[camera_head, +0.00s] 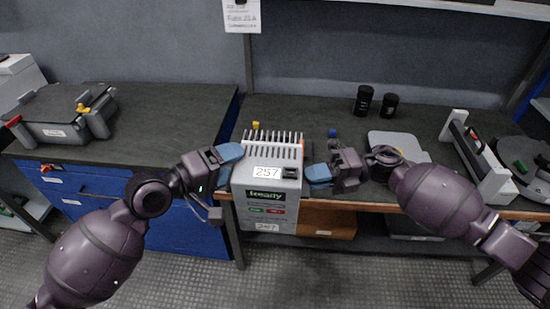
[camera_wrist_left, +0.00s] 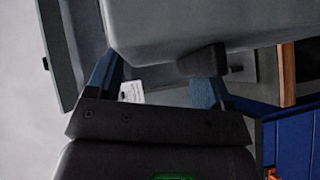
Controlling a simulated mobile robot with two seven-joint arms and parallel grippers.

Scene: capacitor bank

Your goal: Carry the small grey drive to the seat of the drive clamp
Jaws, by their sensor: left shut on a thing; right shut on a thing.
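The small grey drive (camera_head: 266,183) is a boxy light grey unit with a finned top, a "257" label and a "Ready" panel. It is upright at the front edge of the benches, between my grippers. My left gripper (camera_head: 229,165) is shut on its left side, with blue fingers. In the left wrist view the drive's grey body (camera_wrist_left: 185,25) fills the top, a dark handle-like part below it near the fingers. My right gripper (camera_head: 318,173) is shut on its right side. A grey fixture with red and yellow knobs (camera_head: 62,118), possibly the drive clamp, stands on the left bench.
The left bench (camera_head: 165,125) has bare dark top right of the fixture. On the right bench stand two black canisters (camera_head: 364,99), a grey flat case (camera_head: 400,143) and a white-framed device (camera_head: 478,160). Small yellow and blue pieces lie behind the drive.

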